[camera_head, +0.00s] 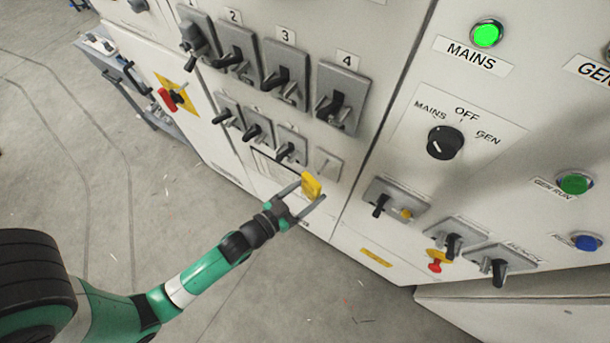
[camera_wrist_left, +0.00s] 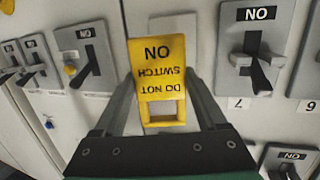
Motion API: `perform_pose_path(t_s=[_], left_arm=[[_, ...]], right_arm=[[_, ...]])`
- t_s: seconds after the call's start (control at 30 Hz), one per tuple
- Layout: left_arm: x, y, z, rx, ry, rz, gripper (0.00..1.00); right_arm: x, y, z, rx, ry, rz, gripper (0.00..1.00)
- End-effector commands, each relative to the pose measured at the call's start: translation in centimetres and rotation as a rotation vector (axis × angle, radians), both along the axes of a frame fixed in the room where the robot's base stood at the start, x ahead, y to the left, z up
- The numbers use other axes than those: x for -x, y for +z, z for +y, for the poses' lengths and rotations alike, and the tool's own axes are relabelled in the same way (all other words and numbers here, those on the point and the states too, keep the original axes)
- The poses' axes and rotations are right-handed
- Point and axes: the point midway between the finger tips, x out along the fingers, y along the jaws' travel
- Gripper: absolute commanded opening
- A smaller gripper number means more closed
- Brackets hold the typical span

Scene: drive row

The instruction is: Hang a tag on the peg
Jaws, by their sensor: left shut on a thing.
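My left gripper (camera_head: 312,190) is shut on a yellow tag (camera_head: 311,185) in front of the cabinet. In the left wrist view the tag (camera_wrist_left: 158,75) sits between the two fingers, with "DO NOT SWITCH ON" upside down and a rectangular opening at its lower end. A small grey plate (camera_head: 328,166) with what looks like a thin peg is at the right end of the lower switch row, just above the tag. In the left wrist view the plate (camera_wrist_left: 178,24) is partly behind the tag, and its peg is hidden. The tag looks apart from the plate.
Numbered lever switches (camera_head: 284,78) stick out above and left of the tag. A switch (camera_head: 396,201) with a yellow piece is to the right, and a red handle on a yellow plate (camera_head: 175,96) is at the left. The floor (camera_head: 140,190) around my arm is open.

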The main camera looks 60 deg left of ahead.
Motion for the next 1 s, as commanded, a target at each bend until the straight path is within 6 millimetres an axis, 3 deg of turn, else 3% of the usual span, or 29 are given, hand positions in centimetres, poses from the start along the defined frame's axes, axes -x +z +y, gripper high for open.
perform_pose_path(t_s=[0.03, 0.6, 1.0], left_arm=[[-0.3, 0.4, 0.2, 0.002, 0.002, 0.000, 0.21], [-4.0, -0.6, 1.7, -0.001, 0.002, -0.003, 0.21], [-5.0, -1.4, 2.0, 0.001, 0.001, 0.000, 0.21]], right_arm=[[0.0, 0.7, 0.0, 0.000, 0.000, 0.000, 0.50], [0.0, -2.7, 0.0, 0.000, 0.000, 0.000, 0.50], [0.0, -4.1, 0.0, 0.000, 0.000, 0.000, 0.50]])
